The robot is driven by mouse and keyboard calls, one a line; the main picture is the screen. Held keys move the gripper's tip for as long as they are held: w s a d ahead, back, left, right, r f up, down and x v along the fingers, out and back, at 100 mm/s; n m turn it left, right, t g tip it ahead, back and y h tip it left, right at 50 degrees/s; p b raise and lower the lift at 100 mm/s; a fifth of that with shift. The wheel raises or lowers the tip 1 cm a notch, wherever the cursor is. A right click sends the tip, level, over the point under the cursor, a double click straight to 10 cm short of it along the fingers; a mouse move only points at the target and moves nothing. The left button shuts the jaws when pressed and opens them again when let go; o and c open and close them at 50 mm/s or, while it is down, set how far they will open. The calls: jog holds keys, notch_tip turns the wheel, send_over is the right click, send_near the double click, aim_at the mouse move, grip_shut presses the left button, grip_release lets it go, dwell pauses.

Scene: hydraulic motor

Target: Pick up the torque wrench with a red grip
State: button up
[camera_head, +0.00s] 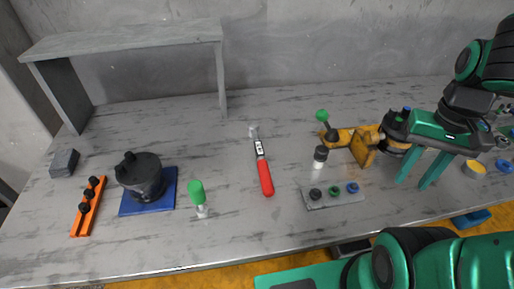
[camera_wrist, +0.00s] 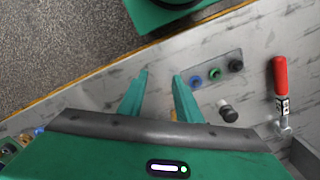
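The torque wrench (camera_head: 262,165) lies flat near the middle of the table. Its red grip points toward the front edge and its silver head points to the back wall. In the wrist view the wrench (camera_wrist: 281,85) is at the far right, with the red grip at the top. My gripper (camera_head: 417,184) is over the right part of the table, well to the right of the wrench. In the wrist view its two green fingers (camera_wrist: 160,95) are apart with nothing between them.
Between gripper and wrench are a grey plate (camera_head: 309,204) with black, green and blue caps, a black-topped bottle (camera_head: 319,163) and a yellow bracket (camera_head: 362,152). Left of the wrench are a green-handled tool (camera_head: 197,191), a black motor (camera_head: 140,172) and an orange rack (camera_head: 82,216). A grey shelf (camera_head: 120,40) stands behind.

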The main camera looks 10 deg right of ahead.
jog(key=shift+o, duration=1.9)
jog(key=shift+s+r, duration=0.2)
jog(key=n, duration=0.6)
send_over(263, 164)
jog(key=f, duration=0.7)
jog(key=shift+s+f, duration=0.2)
jog(key=shift+f, duration=0.05)
jog(key=shift+w+f, duration=0.15)
jog(key=shift+f, duration=2.7)
